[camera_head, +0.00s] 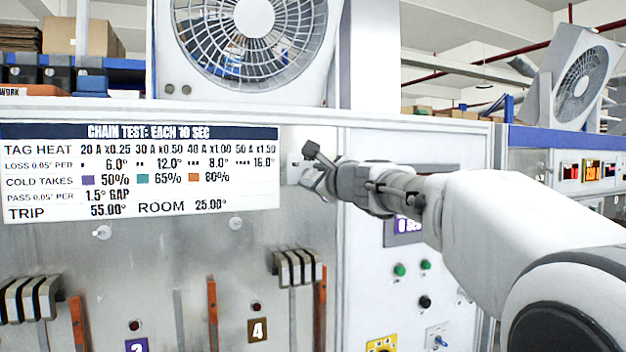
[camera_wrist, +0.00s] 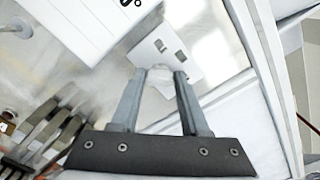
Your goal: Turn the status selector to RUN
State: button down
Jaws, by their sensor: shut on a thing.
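The status selector appears to be the small white plate (camera_head: 293,168) on the metal panel, just right of the printed sign. In the wrist view its plate (camera_wrist: 158,45) shows tilted, with two small grey marks. A pale round knob sits at its lower part. My gripper (camera_head: 312,168) reaches in from the right at the plate. In the wrist view the gripper (camera_wrist: 160,74) has its two fingertips on either side of the knob, shut on it. The fingers partly hide the knob, and its pointing direction and any lettering cannot be read.
The chain test sign (camera_head: 140,172) is left of the gripper. Below are breaker levers (camera_head: 298,268) and orange bars (camera_head: 212,315). Green buttons (camera_head: 400,269), a black button (camera_head: 425,302) and a toggle switch (camera_head: 437,338) sit below my arm. A fan (camera_head: 254,18) stands above.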

jog(key=n+b, duration=0.3)
jog(key=n, duration=0.2)
jog(key=shift+f+n+b, duration=0.15)
jog(key=shift+n+b, duration=0.15)
jog(key=shift+n, duration=0.1)
jog(key=shift+n+b, duration=0.7)
jog(key=shift+n, duration=0.7)
jog(key=shift+c, duration=2)
grip_release()
jog(key=shift+s, duration=0.1)
jog(key=b+v, duration=0.5)
jog(key=v, duration=1.2)
jog(key=shift+s, duration=0.1)
